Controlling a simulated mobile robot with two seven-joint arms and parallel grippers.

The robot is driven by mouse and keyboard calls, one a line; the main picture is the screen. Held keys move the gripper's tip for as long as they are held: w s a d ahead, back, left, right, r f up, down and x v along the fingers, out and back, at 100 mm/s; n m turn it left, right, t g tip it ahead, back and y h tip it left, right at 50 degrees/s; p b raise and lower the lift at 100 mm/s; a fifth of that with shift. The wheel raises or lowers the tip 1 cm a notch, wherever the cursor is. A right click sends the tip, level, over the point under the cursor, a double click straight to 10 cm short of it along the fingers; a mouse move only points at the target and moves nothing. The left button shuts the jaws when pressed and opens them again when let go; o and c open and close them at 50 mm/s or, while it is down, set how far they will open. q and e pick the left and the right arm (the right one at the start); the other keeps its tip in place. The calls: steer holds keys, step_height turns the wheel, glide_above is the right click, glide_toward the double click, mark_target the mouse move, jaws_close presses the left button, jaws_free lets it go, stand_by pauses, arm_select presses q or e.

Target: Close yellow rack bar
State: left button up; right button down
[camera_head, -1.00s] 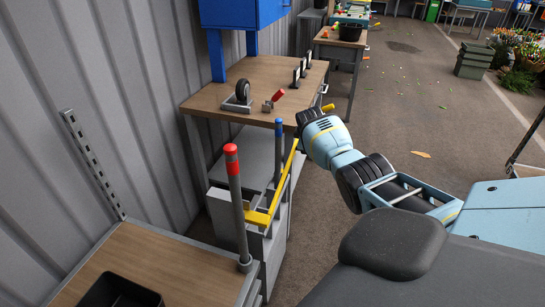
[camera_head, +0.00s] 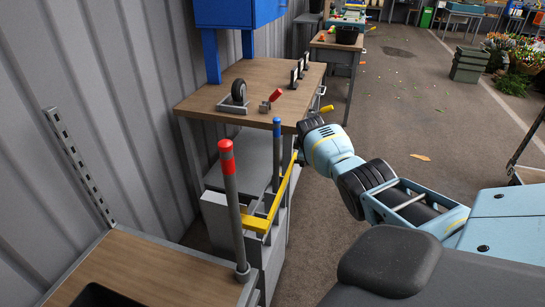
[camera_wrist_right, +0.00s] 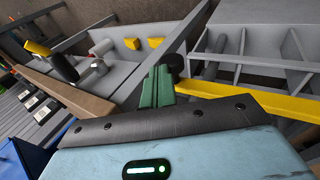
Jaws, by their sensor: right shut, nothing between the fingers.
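The yellow rack bar (camera_head: 283,192) runs from its bracket near the red-topped post (camera_head: 228,185) toward the blue-topped post (camera_head: 277,150), sloping along the outer side of the grey rack (camera_head: 272,262). In the right wrist view the bar (camera_wrist_right: 260,102) crosses from the fingers to the right edge. My right gripper (camera_wrist_right: 158,86) is shut and empty, with green fingers right beside the bar's near end. I cannot tell if they touch. In the head view the fingers are mostly hidden behind my right wrist. My left gripper is not in view.
A wooden workbench (camera_head: 255,95) with a caster wheel (camera_head: 238,91) and a red-handled clamp (camera_head: 271,99) stands just beyond the rack. A wood-topped surface (camera_head: 150,272) is in the near left, by the corrugated wall. The floor to the right is mostly clear.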

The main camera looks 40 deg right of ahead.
steer(key=shift+s+a+f, duration=0.15)
steer(key=shift+s+f, duration=0.1)
steer(key=shift+f, duration=0.3)
steer(key=shift+r, duration=0.1)
arm_select(q)
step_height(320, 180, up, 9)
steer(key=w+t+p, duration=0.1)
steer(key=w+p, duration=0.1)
steer(key=p, duration=0.6)
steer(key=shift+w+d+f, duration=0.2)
arm_select(e)
step_height(320, 180, up, 15)
steer(key=s, duration=0.2)
steer(key=shift+a+f, duration=0.2)
steer(key=shift+a, duration=0.25)
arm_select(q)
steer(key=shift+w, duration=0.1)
